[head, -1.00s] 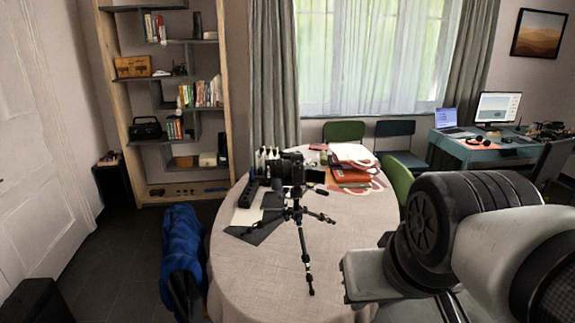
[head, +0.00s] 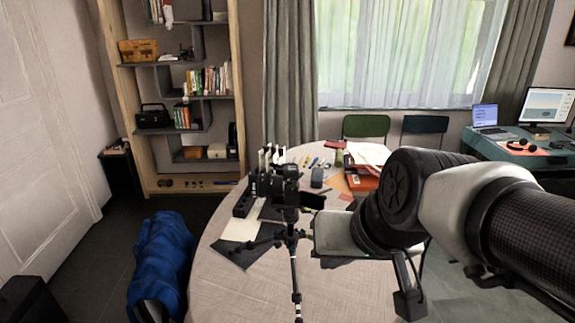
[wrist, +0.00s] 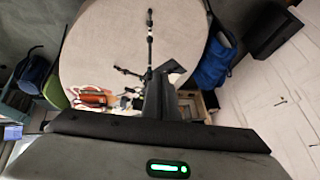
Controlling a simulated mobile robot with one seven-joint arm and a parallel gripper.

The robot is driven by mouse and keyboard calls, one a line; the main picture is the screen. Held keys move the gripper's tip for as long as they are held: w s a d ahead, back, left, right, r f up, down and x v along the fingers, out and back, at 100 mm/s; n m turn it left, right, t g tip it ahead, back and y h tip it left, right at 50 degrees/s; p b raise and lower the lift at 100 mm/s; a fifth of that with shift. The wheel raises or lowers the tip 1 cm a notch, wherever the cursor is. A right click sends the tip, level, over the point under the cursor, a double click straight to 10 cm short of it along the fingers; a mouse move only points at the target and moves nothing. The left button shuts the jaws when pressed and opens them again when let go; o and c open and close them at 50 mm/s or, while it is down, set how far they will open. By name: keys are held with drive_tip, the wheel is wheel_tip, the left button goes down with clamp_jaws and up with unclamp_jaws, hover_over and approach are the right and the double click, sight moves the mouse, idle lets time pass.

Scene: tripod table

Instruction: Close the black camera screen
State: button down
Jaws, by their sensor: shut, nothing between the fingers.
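The black camera (head: 272,186) stands on a black tripod (head: 291,240) on the round table. Its small dark screen (head: 312,200) sticks out from the camera's right side, swung away from the body. My arm reaches in from the right, and its pale end is just below and right of the screen. My gripper (wrist: 160,95) shows in the wrist view as dark shut fingers with nothing between them. A dark flat piece (wrist: 174,68), apparently the screen, is close by the fingertips; I cannot tell whether they touch. The tripod (wrist: 150,38) is beyond. The fingers are not distinct in the head view.
The round table (head: 225,290) carries papers, pens and an orange-red stack (head: 362,180) behind the camera. A blue cloth-covered thing (head: 162,262) stands left of the table. Green (head: 366,126) and dark chairs are behind. A bookshelf (head: 185,100) stands at the back left.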

drive_tip(key=w+a+f+m+y, duration=0.1)
drive_tip(key=w+a+f+y, duration=0.1)
drive_tip(key=w+a+f, duration=0.45)
drive_tip(key=m+t+h+b, duration=0.45)
drive_tip(key=t+h, duration=0.45)
drive_tip(key=h, duration=0.4)
approach(323, 204)
drive_tip(key=shift+m, duration=0.25)
drive_tip(key=x, duration=0.6)
drive_tip(key=shift+w+d+f, duration=0.1)
drive_tip(key=shift+w+d, duration=0.05)
drive_tip(key=shift+t+y, duration=0.3)
